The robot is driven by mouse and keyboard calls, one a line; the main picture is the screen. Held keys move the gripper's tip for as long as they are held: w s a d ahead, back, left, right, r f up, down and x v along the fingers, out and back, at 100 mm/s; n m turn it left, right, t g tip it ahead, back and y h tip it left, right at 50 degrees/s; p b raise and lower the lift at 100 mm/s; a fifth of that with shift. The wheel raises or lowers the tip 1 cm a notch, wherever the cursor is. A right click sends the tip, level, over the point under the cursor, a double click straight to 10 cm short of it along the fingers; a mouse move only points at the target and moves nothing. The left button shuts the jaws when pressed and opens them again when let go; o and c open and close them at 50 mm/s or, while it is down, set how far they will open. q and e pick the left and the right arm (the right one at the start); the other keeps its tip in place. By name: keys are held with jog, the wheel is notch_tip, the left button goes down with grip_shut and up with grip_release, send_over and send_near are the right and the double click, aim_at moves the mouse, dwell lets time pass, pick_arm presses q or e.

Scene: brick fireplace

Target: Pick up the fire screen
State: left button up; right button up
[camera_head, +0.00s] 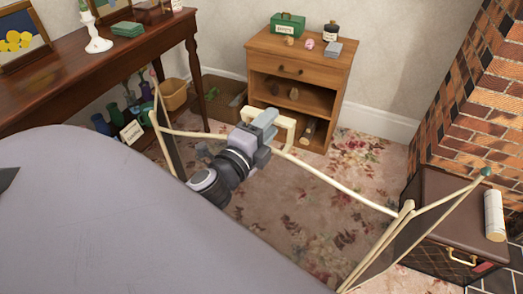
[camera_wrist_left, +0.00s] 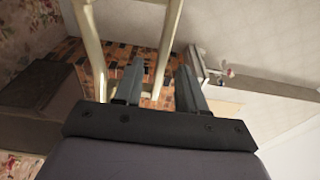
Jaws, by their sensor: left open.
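The fire screen (camera_head: 331,177) stands upright on the carpet, with a cream frame, dark see-through mesh and side panels angled at both ends. A cream handle (camera_head: 289,131) rises from the middle of its top rail. My left gripper (camera_head: 262,133) is open at this handle and hides part of it and of the rail. In the left wrist view, a cream bar of the screen (camera_wrist_left: 168,42) appears between the two open fingers (camera_wrist_left: 158,82); whether they touch it I cannot tell. My right gripper is not in view.
A wooden cabinet (camera_head: 296,72) with small items stands behind the screen. A dark wood table (camera_head: 85,72) is at the left, with bottles and boxes beneath. A brown case (camera_head: 440,190) stands at the right by the brick fireplace (camera_head: 477,98). Patterned carpet lies between.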

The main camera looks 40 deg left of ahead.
pick_arm(q)
jog(key=w, duration=0.4)
jog(key=shift+w+a, duration=0.25)
jog(key=shift+a, duration=0.05)
grip_shut()
dwell(1.1)
jog(key=shift+r, duration=0.25)
